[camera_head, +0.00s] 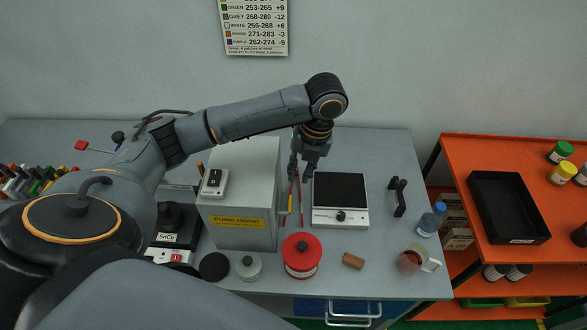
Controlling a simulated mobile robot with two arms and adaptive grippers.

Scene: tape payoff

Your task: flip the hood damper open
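The fume hood (232,165) is a grey box with a yellow label (237,222), standing on the bench left of centre. A small pale unit with a dark face (215,182) sits on its top left. I cannot tell for sure which part is the damper. A thin yellowish bar (289,200) shows at the hood's right side. My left gripper (301,176) points down just right of the hood, above thin red rods (300,200). Its fingers look apart, with nothing clearly between them. My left arm hides part of the bench behind the hood. My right gripper is not in view.
A black-topped hotplate-like device (340,195) stands close right of the gripper. An orange shelf (460,160) stands right.

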